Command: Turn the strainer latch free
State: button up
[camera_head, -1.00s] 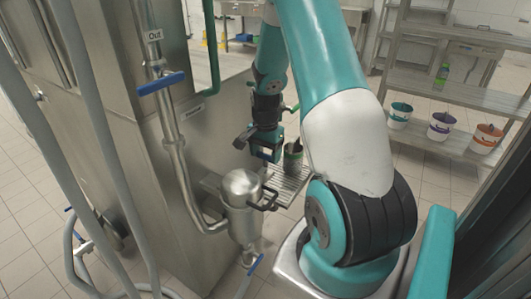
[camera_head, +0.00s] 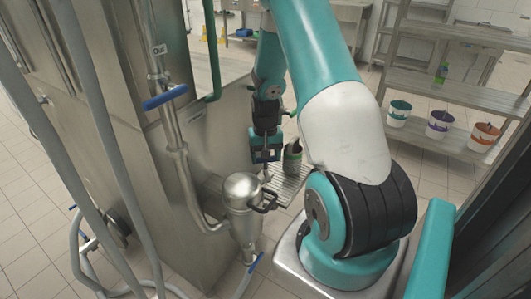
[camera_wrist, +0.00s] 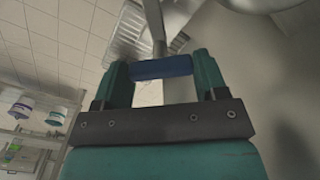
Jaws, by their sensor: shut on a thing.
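The steel strainer (camera_head: 241,192) is a rounded canister with a dark looped handle (camera_head: 262,203), beside the steel cabinet. My gripper (camera_head: 265,161) points down just above and to the right of its lid. In the wrist view my gripper (camera_wrist: 160,80) is shut on a short blue grip (camera_wrist: 162,67), which lies crosswise between both fingers. A narrow grey lever (camera_wrist: 154,22) runs from the blue grip to the top edge. This looks like the strainer latch; where it joins the strainer is not clear. In the head view my fingers hide the blue grip.
A dark cup (camera_head: 292,158) stands on a wire rack (camera_head: 290,183) right behind my gripper. A blue-handled valve (camera_head: 165,97) sits on the pipe at left, and another blue lever (camera_head: 256,263) is below the strainer. Shelves with pails (camera_head: 438,123) stand at right.

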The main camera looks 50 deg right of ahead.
jog(key=n+p, duration=0.1)
jog(key=n, duration=0.3)
jog(key=shift+r+n, duration=0.1)
jog(key=shift+n, duration=0.2)
jog(key=n+p, duration=0.1)
jog(key=n, duration=0.3)
jog(key=shift+w+n, duration=0.1)
jog(key=shift+n, duration=0.3)
jog(key=o, duration=0.9)
jog(key=shift+o, duration=0.2)
notch_tip(320, 180, up, 17)
jog(key=p, duration=0.1)
jog(key=shift+r, duration=0.15)
